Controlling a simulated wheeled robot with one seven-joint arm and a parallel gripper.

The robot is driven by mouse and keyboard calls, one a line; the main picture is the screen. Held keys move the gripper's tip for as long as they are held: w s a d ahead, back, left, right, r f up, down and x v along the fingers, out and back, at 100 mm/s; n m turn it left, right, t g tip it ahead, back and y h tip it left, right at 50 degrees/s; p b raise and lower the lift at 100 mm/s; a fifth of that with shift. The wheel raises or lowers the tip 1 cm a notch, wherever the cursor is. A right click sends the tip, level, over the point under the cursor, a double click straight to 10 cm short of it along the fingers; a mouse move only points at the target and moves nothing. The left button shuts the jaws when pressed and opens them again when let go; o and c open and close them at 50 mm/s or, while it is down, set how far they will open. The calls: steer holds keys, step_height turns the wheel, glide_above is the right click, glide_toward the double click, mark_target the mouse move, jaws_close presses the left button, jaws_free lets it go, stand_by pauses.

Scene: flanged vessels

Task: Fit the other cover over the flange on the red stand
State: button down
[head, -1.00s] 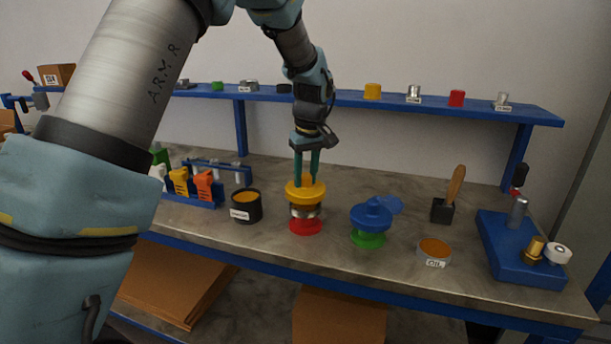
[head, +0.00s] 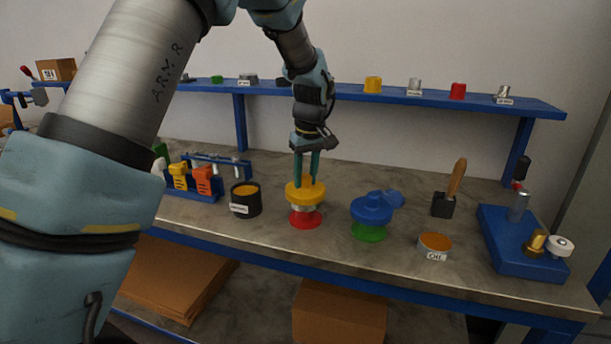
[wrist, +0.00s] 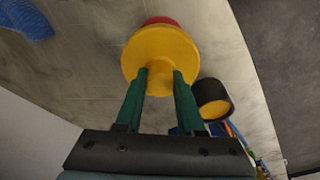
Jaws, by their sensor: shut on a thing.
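A yellow cover (head: 304,196) with a round flange and a raised hub sits at the red stand (head: 305,219). A short silver band of the vessel (head: 305,208) shows between them. My gripper (head: 307,180) points down and is shut on the cover's hub. In the wrist view the yellow cover (wrist: 160,55) lies between the fingertips (wrist: 160,75) and hides most of the red stand (wrist: 160,20). The cover looks level and centred over the stand; the flange under it is hidden. A blue cover (head: 371,208) sits on the green stand (head: 369,232) to the right.
A black pot (head: 245,209) stands close on the left. An oil tin (head: 434,249), a brush (head: 445,207) and a blue fixture board (head: 515,262) are to the right. A blue rack (head: 207,194) is at the left. A blue shelf (head: 440,101) runs behind.

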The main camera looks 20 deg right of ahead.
steer(key=shift+f+b, duration=0.6)
steer(key=shift+f, duration=0.6)
steer(key=shift+c, duration=2.2)
jaws_free()
steer(key=shift+r, duration=0.1)
step_height(320, 180, up, 11)
steer(key=s+b, duration=0.2)
steer(key=w+a+f, duration=0.1)
steer(key=a+f, duration=0.2)
steer(key=a, duration=0.7)
steer(key=w+a+f, duration=0.1)
steer(key=a+f, duration=0.2)
steer(key=a, duration=0.6)
steer(key=s+a+f, duration=0.3)
steer(key=s+a, duration=0.2)
steer(key=a, duration=0.4)
steer(key=s+a+f+m, duration=0.1)
steer(key=s+a+f, duration=0.2)
steer(key=s+a, duration=0.3)
steer(key=a, duration=0.2)
steer(key=shift+a+m, duration=0.3)
steer(key=shift+a, duration=0.05)
